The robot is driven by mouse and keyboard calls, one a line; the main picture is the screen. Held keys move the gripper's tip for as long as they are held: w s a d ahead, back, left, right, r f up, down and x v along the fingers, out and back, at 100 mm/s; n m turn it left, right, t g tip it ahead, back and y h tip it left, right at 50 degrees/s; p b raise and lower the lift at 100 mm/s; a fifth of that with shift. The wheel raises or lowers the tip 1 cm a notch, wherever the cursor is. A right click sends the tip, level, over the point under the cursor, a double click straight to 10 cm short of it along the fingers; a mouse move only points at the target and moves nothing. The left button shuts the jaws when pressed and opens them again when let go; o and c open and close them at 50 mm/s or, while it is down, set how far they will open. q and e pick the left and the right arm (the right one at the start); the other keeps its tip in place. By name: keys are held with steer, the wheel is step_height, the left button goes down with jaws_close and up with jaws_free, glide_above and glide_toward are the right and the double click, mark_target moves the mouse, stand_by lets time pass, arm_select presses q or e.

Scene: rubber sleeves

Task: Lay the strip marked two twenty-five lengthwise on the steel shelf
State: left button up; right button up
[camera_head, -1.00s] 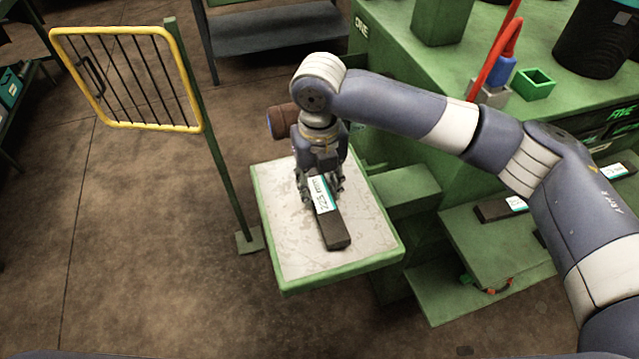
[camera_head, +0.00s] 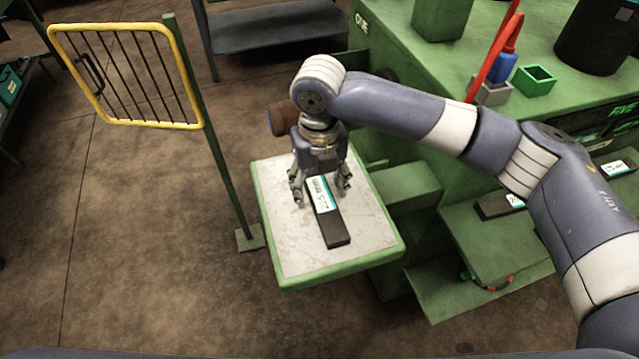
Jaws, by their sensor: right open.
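A dark strip with a white and teal label (camera_head: 333,228) lies lengthwise on the pale, worn top of a green-edged shelf (camera_head: 290,250). The label seems to read 225, but it is small. My right gripper (camera_head: 320,194) is open above the far end of the strip, its fingers spread to either side. The fingers hide little of the label. My left gripper is not in view.
More labelled dark strips (camera_head: 493,207) lie on lower green ledges at the right. A yellow barred gate (camera_head: 128,78) on a green post stands left of the shelf. A green bench (camera_head: 440,75) holds a small green box (camera_head: 534,80) and a black bin.

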step_height(320, 180, up, 12)
stand_by(0.5)
